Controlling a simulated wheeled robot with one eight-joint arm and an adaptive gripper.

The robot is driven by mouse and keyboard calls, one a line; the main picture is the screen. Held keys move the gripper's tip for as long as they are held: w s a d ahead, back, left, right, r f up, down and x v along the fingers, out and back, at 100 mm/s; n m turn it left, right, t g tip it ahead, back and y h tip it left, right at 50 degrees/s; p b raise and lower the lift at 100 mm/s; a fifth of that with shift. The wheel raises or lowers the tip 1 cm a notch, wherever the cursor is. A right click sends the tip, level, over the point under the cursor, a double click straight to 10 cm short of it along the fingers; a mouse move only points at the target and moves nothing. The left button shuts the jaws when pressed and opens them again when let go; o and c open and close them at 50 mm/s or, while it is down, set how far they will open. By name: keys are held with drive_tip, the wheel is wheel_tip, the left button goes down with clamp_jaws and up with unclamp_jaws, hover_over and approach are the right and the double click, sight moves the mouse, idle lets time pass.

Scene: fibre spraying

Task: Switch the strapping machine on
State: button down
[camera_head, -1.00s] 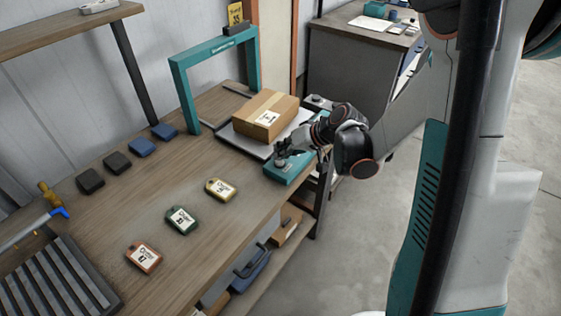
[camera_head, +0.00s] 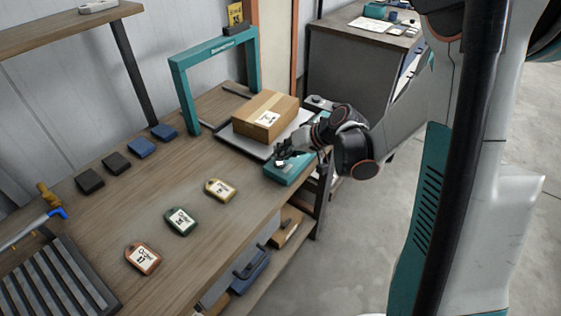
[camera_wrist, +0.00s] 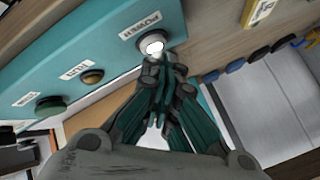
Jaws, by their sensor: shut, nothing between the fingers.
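The strapping machine has a teal arch (camera_head: 218,60) over the bench and a teal control box (camera_head: 292,172) at the bench's right edge. In the head view my gripper (camera_head: 284,157) is over the control box.
Yellow (camera_head: 220,189), green (camera_head: 181,221) and red (camera_head: 142,258) tags lie on the bench (camera_head: 110,215). Several dark and blue blocks line the back. A slatted tray (camera_head: 55,285) is front left.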

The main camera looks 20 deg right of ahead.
drive_tip(key=shift+r, duration=0.25)
drive_tip(key=shift+r+p, duration=2.2)
drive_tip(key=shift+r, duration=0.75)
